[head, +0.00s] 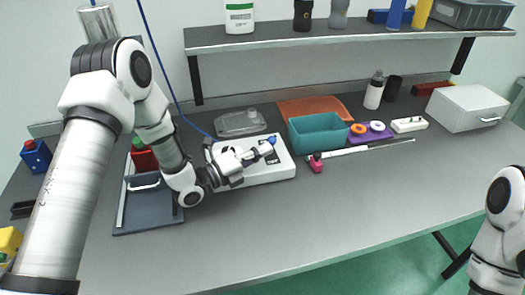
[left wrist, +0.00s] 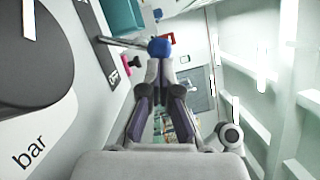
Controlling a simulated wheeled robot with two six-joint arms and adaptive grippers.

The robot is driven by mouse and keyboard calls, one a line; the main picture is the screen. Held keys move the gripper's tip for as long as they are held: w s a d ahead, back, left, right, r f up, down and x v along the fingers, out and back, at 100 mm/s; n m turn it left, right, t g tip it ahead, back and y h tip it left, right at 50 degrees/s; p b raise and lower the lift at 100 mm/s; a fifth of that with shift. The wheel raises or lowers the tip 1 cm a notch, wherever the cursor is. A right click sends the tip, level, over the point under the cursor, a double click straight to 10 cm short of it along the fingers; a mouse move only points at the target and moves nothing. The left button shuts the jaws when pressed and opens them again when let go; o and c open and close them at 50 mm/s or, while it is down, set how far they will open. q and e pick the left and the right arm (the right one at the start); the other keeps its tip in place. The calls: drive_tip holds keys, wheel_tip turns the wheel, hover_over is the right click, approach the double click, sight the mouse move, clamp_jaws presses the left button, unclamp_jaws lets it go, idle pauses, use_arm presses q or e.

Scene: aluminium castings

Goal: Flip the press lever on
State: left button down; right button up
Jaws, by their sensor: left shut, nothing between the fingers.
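The press (head: 283,172) is a white box-like unit on the table, left of the middle in the head view. Its lever is a metal rod ending in a blue knob (head: 272,140). In the left wrist view the blue knob (left wrist: 160,47) shows just beyond my fingertips, with the rod (left wrist: 118,42) running left from it. My left gripper (head: 267,150) is over the press, shut and empty, its tips close to the knob. I cannot tell whether they touch it. The left wrist view shows the closed fingers (left wrist: 160,70). My right gripper is out of view.
A teal bin (head: 322,133) stands right of the press, with a pink-red item (head: 316,164) in front of it. A clear-lidded container (head: 240,123) is behind the press. A dark tray (head: 150,207) lies to its left. The table's front right is clear.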

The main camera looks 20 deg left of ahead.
use_arm(q)
drive_tip(key=shift+w+a+r+n+y, duration=0.2)
drive_tip(key=shift+w+r+n+y, duration=0.15)
drive_tip(key=shift+n, duration=0.35)
drive_tip(key=shift+w+a+r+n+g+y+p, duration=0.15)
drive_tip(key=shift+w+a+r+n+g+p, duration=0.25)
drive_tip(key=shift+n, duration=0.45)
drive_tip(key=shift+w+a+r+n+g+y+p, duration=0.1)
drive_tip(key=shift+w+a+r+n+p, duration=0.1)
drive_tip(key=shift+w+r+n+p, duration=0.45)
drive_tip(key=shift+w+a+f+n, duration=0.1)
drive_tip(key=shift+a+f+n, duration=0.05)
drive_tip(key=shift+n, duration=0.35)
drive_tip(key=shift+w+a+f+n, duration=0.1)
drive_tip(key=shift+a+n, duration=0.05)
drive_tip(key=shift+n, duration=0.35)
drive_tip(key=shift+w+a+n+g, duration=0.15)
drive_tip(key=shift+w+n+g, duration=0.05)
drive_tip(key=shift+n+g, duration=0.2)
drive_tip(key=shift+w+a, duration=0.1)
drive_tip(key=shift+w, duration=0.1)
